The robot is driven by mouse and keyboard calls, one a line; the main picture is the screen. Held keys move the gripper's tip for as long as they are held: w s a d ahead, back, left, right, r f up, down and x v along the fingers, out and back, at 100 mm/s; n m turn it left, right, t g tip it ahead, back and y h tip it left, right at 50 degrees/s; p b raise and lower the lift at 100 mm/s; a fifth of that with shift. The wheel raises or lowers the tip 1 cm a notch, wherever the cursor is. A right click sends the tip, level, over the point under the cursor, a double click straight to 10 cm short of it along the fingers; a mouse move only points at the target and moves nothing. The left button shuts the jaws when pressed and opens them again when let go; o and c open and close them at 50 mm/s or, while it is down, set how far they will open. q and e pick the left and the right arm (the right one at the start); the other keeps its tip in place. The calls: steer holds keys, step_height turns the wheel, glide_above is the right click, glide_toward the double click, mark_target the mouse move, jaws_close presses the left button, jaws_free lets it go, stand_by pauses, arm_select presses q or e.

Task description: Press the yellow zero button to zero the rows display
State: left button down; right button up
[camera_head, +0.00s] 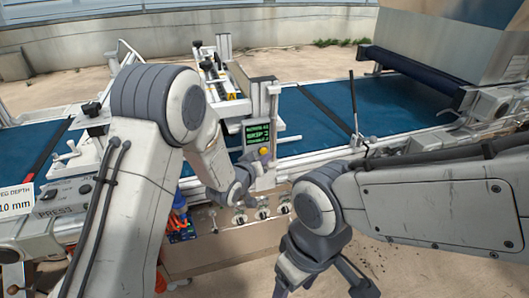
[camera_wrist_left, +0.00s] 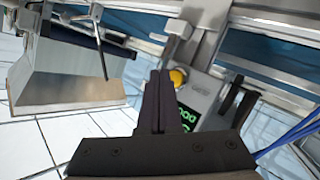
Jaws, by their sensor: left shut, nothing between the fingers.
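The yellow zero button (camera_head: 263,151) sits on a light grey control post, just below a dark display (camera_head: 257,132) with green characters too small to read surely. In the left wrist view the yellow button (camera_wrist_left: 178,78) shows just right of my fingertips, and part of the display (camera_wrist_left: 188,118) shows beside the fingers. My left gripper (camera_wrist_left: 160,75) is shut and empty, its tip close to the button; contact cannot be told. In the head view my left gripper (camera_head: 243,184) is near the post's lower part. My right wrist (camera_head: 308,262) is at the bottom, its fingers partly cut off.
A blue conveyor belt (camera_head: 395,103) runs behind the post, with a thin upright lever (camera_head: 354,110) at its near edge. A row of round knobs (camera_head: 262,212) lies below the post. A panel marked PRESS (camera_head: 62,203) stands at left.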

stand_by(0.8)
arm_select(q)
steer(key=shift+w+a, duration=0.15)
steer(key=shift+w, duration=0.2)
steer(key=shift+w+a, duration=0.15)
steer(key=shift+w, duration=0.35)
stand_by(0.7)
steer(key=shift+s, duration=0.1)
steer(key=shift+s+d+b, duration=0.25)
steer(key=shift+s+b, duration=0.15)
steer(key=shift+s, duration=0.4)
steer(key=s, duration=0.1)
steer(key=s+d, duration=0.1)
steer(key=s, duration=0.1)
steer(key=s+b, duration=0.1)
steer(key=shift+s+d, duration=0.3)
steer(key=shift+s, duration=0.05)
stand_by(0.5)
